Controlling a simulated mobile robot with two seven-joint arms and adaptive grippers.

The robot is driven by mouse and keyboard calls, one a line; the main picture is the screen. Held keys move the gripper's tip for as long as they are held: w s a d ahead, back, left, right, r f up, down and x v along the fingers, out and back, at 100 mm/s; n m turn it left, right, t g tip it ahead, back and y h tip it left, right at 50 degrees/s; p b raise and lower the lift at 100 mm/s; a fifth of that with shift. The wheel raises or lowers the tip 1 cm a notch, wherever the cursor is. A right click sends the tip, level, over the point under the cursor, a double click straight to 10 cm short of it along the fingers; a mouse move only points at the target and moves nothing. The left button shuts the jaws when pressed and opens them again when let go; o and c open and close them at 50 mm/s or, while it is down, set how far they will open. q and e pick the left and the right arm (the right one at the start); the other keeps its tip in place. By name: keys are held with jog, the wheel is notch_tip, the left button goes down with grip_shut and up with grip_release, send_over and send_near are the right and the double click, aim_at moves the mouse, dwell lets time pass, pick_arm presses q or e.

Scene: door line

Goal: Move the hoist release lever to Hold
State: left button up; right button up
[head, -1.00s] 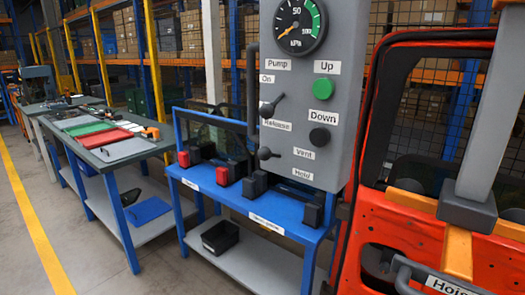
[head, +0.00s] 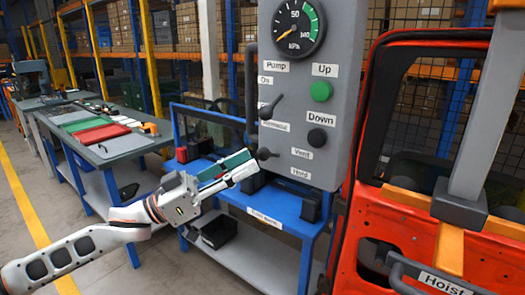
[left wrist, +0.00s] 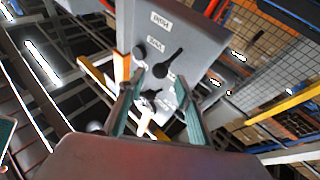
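The grey hoist control box (head: 340,90) shows in the head view with two dark levers on its left side. The lower lever (head: 265,153), by the Vent and Hold labels, is the release lever; its handle points right, nearer Vent than Hold (head: 300,173). My left gripper (head: 250,165) is open and empty, its fingertips just below and left of this lever. In the left wrist view, its teal fingers (left wrist: 158,98) stand apart, and a dark lever (left wrist: 160,70) on the box shows beyond and between the tips. Contact cannot be told. My right gripper is not in view.
The pump lever (head: 269,107) is just above. A gauge (head: 299,27), a green Up button (head: 320,92) and a black Down button (head: 317,138) are on the box. A blue bench (head: 285,225) stands below. An orange door frame (head: 400,215) is at right.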

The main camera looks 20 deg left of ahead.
aim_at(263, 152)
pick_arm(q)
jog(key=shift+p+x, duration=0.5)
jog(key=shift+x, duration=2.15)
jog(key=shift+f, duration=0.1)
grip_shut()
